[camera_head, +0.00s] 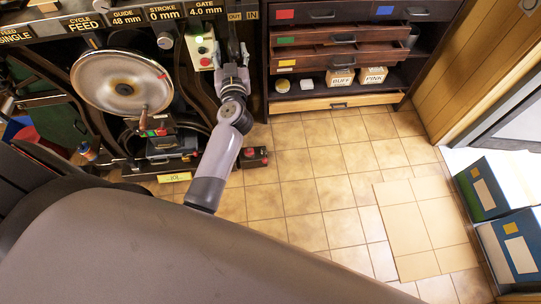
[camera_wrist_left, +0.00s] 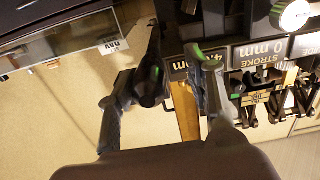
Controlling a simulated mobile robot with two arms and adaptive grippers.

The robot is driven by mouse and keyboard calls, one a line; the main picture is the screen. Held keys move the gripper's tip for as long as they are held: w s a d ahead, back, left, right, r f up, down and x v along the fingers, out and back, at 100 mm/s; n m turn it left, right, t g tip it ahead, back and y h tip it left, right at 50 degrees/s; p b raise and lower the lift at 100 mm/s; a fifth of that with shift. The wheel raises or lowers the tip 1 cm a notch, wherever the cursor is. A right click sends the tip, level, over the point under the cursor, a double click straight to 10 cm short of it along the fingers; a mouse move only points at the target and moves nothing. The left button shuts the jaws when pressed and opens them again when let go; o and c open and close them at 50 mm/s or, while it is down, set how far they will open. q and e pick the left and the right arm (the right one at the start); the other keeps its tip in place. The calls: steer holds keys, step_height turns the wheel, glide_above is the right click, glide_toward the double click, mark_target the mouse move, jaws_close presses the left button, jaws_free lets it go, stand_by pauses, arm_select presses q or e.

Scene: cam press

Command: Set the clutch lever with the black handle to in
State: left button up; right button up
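The clutch lever's dark handle (camera_head: 233,42) shows as a narrow upright shape below the OUT and IN labels (camera_head: 243,16) on the machine's top strip. Its exact position between the labels is hard to tell. My left gripper (camera_head: 238,56) is just below it, pointing at the machine, and partly hides it. In the left wrist view, the two fingers of my left gripper (camera_wrist_left: 175,66) stand apart with a gap between them. A long black shape lies against the left finger; I cannot tell whether it touches the handle. My right gripper is not in view.
A dark drawer cabinet (camera_head: 330,50) stands close on the right.

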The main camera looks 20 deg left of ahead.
arm_select(q)
steer(key=v, duration=1.5)
steer(key=d+f+m+h+b, duration=0.1)
steer(key=d+f+m+h, duration=0.2)
steer(key=f, duration=0.9)
steer(key=d+f+m+h, duration=0.3)
steer(key=d+f+h, duration=0.2)
steer(key=d+f, duration=0.3)
step_height(320, 180, down, 4)
steer(key=shift+s+d+f+m+g+h+b, duration=0.15)
steer(key=shift+s+d+m+g+h+b, duration=0.15)
steer(key=shift+s+m+b, duration=0.15)
